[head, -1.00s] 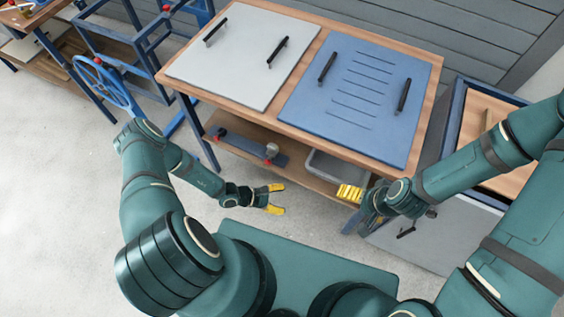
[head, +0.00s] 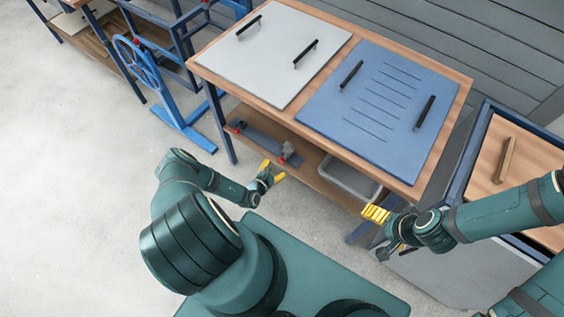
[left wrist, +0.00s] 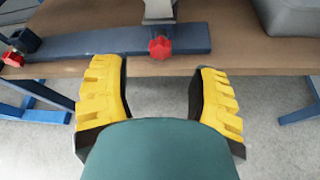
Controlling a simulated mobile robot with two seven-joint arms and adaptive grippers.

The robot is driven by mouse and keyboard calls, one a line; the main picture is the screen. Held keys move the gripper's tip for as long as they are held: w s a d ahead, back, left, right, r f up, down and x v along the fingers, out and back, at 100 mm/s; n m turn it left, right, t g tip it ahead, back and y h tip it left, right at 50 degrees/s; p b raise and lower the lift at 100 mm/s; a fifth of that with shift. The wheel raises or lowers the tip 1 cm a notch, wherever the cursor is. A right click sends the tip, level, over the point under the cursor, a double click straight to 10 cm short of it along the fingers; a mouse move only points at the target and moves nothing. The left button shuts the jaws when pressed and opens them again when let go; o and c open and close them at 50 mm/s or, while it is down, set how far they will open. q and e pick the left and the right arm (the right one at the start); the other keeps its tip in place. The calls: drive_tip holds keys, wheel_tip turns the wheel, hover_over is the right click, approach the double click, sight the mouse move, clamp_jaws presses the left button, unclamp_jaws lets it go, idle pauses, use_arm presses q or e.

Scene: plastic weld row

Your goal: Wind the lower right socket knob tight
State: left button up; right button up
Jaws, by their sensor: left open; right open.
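A dark blue bar (left wrist: 100,42) lies on the lower wooden shelf and also shows in the head view (head: 262,143). A red star-shaped knob (left wrist: 160,47) is at the grey socket toward its right end. Another red knob (left wrist: 13,58) is at its left end. My left gripper (left wrist: 160,95) is open and empty, its yellow fingers pointing at the shelf's front edge, with the right knob between them in line but beyond the tips. In the head view my left gripper (head: 272,172) is just in front of the shelf. My right gripper (head: 376,213) is open near the table's right front corner.
The table top above the shelf holds a white panel (head: 270,65) and a blue panel (head: 348,120) with black handles. A grey bin (head: 350,180) sits on the shelf, right of the bar. A blue stand with a wheel (head: 137,65) is at left. The floor in front is clear.

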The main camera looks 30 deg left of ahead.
sight(281, 161)
use_arm(q)
drive_tip(key=b+x, duration=0.2)
drive_tip(key=x, duration=0.4)
drive_tip(key=shift+w+f, duration=0.2)
drive_tip(key=shift+w, duration=0.1)
clamp_jaws()
